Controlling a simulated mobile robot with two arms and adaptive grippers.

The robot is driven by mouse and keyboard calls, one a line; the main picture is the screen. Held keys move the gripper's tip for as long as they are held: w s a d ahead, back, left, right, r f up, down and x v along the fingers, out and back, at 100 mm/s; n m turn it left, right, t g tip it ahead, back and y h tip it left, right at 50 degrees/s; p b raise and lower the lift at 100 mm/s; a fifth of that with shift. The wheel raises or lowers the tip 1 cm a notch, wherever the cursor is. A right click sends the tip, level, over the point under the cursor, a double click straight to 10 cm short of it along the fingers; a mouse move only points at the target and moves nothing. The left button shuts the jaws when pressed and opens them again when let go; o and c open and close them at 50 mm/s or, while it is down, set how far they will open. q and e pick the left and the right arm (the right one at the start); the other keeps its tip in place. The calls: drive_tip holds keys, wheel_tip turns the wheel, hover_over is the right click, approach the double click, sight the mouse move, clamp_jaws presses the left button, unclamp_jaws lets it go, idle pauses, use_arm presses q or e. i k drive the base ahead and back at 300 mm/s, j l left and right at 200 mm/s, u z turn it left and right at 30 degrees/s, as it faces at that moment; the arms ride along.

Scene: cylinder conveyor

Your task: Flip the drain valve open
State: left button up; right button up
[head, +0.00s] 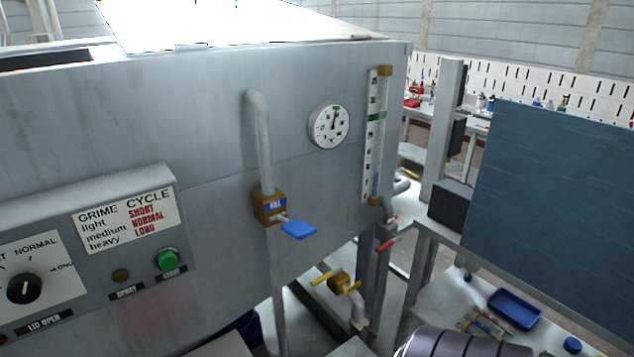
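A brass valve with a yellow handle (338,283) sits low, beneath the right part of the grey tank, with a pale pipe bending down from it. A red lever (387,243) sits on a fitting below the sight gauge at the tank's right edge. I read no drain label on either, so I cannot tell which is the drain valve. A brass valve with a blue lever (299,229) and a blue label is on the upright pipe on the tank front. Neither of my grippers is in view.
The grey tank front (210,110) fills the left, with a round dial (328,125), a sight gauge (375,135) and a control panel (105,250). At right are a dark blue panel (560,210) and a bench with a blue tray (515,309).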

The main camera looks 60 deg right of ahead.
sight(395, 239)
drive_tip(key=l+z, duration=0.2)
drive_tip(key=z, duration=0.45)
drive_tip(key=l+z, duration=0.25)
drive_tip(key=l, duration=0.3)
drive_tip(key=i+l+z, duration=0.2)
drive_tip(key=l, duration=1)
drive_tip(key=i+l, duration=0.1)
drive_tip(key=l, duration=0.55)
drive_tip(key=z, duration=0.05)
